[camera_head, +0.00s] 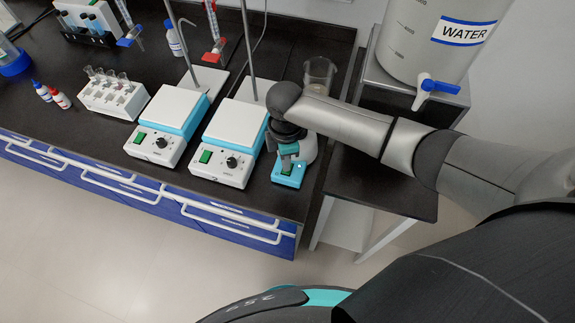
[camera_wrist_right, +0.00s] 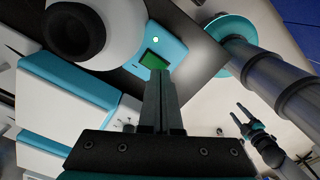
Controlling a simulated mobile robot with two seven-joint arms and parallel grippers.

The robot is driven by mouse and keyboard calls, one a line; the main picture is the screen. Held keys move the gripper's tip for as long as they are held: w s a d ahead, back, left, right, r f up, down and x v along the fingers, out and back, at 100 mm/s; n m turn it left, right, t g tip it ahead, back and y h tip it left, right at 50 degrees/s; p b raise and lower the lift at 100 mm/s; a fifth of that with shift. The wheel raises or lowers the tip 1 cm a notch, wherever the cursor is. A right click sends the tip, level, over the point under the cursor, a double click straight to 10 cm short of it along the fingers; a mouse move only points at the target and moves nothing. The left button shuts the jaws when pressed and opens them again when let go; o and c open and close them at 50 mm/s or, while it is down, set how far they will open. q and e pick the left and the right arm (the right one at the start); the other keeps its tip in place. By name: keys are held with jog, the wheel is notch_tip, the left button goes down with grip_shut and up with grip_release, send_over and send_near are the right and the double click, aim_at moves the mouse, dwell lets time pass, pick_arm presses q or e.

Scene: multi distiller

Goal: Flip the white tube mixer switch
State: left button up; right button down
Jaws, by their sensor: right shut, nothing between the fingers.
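The white tube mixer (camera_head: 308,153) stands at the right end of the black bench, partly hidden by my right arm. In the right wrist view its white body (camera_wrist_right: 115,22) has a black cup on top. Its teal base carries a green switch (camera_wrist_right: 154,60); the base front (camera_head: 290,180) also shows in the head view. My right gripper (camera_head: 288,157) is shut and empty, pointing down over the base. In the right wrist view its fingertips (camera_wrist_right: 160,74) overlap the switch's near edge; contact cannot be told. My left gripper (camera_wrist_right: 243,120) appears small in the right wrist view only.
Two hotplate stirrers (camera_head: 231,137) (camera_head: 169,122) with metal rods stand left of the mixer. A glass beaker (camera_head: 320,70) is behind it. A water tank (camera_head: 440,35) with a blue tap stands on the side table at right. A tube rack (camera_head: 112,98) is farther left.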

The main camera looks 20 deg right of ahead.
jog(key=shift+f+b, duration=0.55)
jog(key=shift+f, duration=0.4)
dwell(0.5)
notch_tip(320, 180, up, 7)
jog(key=p, duration=0.8)
dwell(0.3)
